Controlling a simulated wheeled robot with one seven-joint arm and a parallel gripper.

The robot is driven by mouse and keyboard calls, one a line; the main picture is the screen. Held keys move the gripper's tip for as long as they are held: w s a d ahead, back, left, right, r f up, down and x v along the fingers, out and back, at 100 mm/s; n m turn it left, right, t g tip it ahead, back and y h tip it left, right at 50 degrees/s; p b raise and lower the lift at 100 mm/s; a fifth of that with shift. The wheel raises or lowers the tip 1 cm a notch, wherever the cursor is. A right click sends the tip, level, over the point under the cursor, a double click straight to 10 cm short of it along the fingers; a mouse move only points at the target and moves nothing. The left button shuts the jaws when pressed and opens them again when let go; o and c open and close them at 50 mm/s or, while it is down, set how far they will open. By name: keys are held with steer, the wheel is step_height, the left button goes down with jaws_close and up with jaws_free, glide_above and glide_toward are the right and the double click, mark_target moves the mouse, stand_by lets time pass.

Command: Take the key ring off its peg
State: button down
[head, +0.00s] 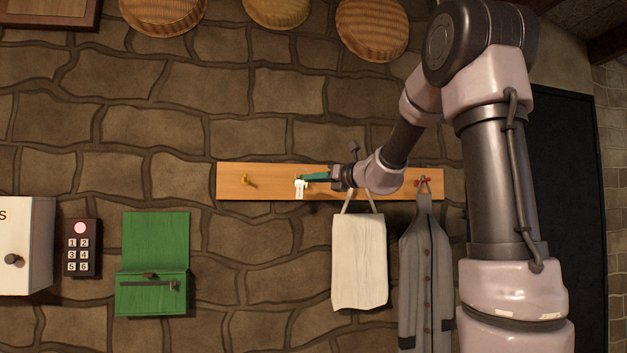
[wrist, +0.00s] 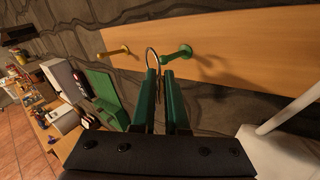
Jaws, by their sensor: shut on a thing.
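The key ring shows as a thin metal loop (wrist: 151,54) between the fingertips of my gripper in the wrist view. In the head view, pale keys (head: 300,188) hang below the fingertips, in front of the wooden peg board. My gripper (head: 306,178) has green fingers and reaches in from the right; in the wrist view its fingers (wrist: 160,76) are shut on the ring. A green peg (wrist: 178,54) is just right of the loop. The loop appears beside the peg's end; I cannot tell whether they touch. The fingers hide the lower part of the ring and keys.
The board (head: 228,186) also has a yellow peg (head: 248,181) at left and a red peg (head: 424,182) at right. A white bag (head: 359,260) and a grey coat (head: 426,275) hang below. A green box (head: 154,290) and keypad (head: 79,247) are lower left.

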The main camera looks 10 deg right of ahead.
steer(key=s, duration=0.7)
stand_by(0.6)
steer(key=w+a+f, duration=0.2)
steer(key=w+f, duration=0.2)
steer(key=f, duration=0.6)
steer(key=d+f+m+t+h, duration=0.1)
steer(key=d+f, duration=0.3)
steer(key=f, duration=0.9)
steer(key=w+d+f+m+t+h, duration=0.1)
steer(key=d+f+h, duration=0.3)
steer(key=f, duration=0.9)
steer(key=shift+d+f+m, duration=0.25)
steer(key=shift+d+m, duration=0.35)
steer(key=shift+m, duration=0.2)
